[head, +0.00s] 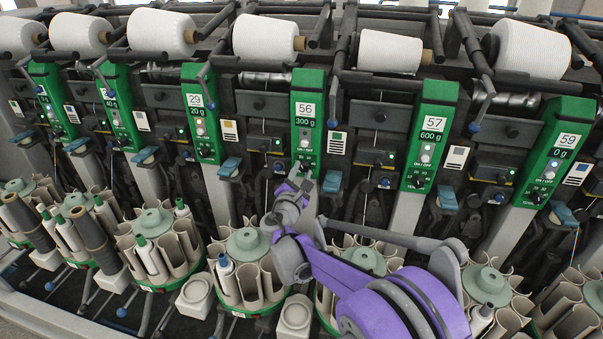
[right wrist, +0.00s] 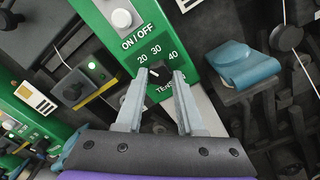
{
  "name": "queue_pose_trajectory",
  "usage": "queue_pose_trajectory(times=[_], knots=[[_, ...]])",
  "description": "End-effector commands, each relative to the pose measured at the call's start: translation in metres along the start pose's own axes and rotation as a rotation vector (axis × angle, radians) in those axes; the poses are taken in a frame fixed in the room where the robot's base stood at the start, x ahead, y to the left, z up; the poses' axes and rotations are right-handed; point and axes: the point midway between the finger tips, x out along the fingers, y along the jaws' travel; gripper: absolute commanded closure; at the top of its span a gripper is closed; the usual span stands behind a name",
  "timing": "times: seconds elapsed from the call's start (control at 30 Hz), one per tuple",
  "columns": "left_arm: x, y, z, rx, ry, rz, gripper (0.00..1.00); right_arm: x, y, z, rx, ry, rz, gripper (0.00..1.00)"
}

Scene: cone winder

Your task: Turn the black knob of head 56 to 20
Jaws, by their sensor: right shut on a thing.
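The green panel of head 56 (head: 306,110) stands in the middle of the head view, with "56" and "300 g" on it. In the right wrist view its black knob (right wrist: 160,72) sits below the numbers 20, 30 and 40. A small white mark shows on the knob's left part, on the side of the 20; its exact reading is hard to tell. My right gripper (right wrist: 158,78) is shut on the knob, one grey finger on each side. In the head view my right gripper (head: 302,172) reaches the panel's lower end and hides the knob. My left gripper is not in view.
The panels of head 29 (head: 201,115) and head 57 (head: 430,135) stand on either side. In the right wrist view a white ON/OFF button (right wrist: 122,18) is above the knob and a blue lever (right wrist: 245,65) to the right. Bobbin holders (head: 248,240) stand below.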

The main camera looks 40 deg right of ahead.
Motion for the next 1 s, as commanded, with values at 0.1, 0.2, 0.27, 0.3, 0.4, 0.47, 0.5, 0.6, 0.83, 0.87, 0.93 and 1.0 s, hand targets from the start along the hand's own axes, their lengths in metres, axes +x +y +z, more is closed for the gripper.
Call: queue_pose_trajectory(times=[0.1, 0.2, 0.27, 0.3, 0.4, 0.47, 0.5, 0.6, 0.83, 0.87, 0.93, 1.0], knots=[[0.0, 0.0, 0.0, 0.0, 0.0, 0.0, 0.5, 0.0, 0.0, 0.0, 0.0, 0.001, 0.0, 1.0], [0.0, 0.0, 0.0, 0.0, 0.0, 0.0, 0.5, 0.0, 0.0, 0.0, 0.0, 0.001, 0.0, 0.48], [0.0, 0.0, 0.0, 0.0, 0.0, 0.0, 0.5, 0.0, 0.0, 0.0, 0.0, 0.001, 0.0, 0.38], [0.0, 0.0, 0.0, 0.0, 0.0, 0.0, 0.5, 0.0, 0.0, 0.0, 0.0, 0.001, 0.0, 0.33], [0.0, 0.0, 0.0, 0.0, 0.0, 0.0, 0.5, 0.0, 0.0, 0.0, -0.001, 0.0, 0.0, 0.33], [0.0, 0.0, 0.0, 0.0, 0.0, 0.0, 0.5, 0.0, 0.0, 0.0, -0.001, 0.0, 0.0, 0.33], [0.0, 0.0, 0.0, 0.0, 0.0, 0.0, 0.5, 0.0, 0.0, 0.0, -0.001, 0.0, 0.0, 0.33], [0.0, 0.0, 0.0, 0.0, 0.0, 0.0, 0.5, -0.002, 0.0, 0.0, -0.001, 0.001, 0.0, 0.33], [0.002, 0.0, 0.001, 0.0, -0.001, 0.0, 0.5, -0.032, 0.0, -0.001, 0.0, 0.003, 0.002, 0.33], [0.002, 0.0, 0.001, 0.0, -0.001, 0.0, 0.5, -0.039, 0.001, -0.001, 0.0, 0.003, 0.002, 0.33], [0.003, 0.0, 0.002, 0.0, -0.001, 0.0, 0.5, -0.054, 0.0, -0.001, -0.001, 0.003, 0.003, 0.33], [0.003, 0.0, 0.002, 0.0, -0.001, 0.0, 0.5, -0.068, 0.001, -0.001, -0.001, 0.003, 0.003, 0.33]])
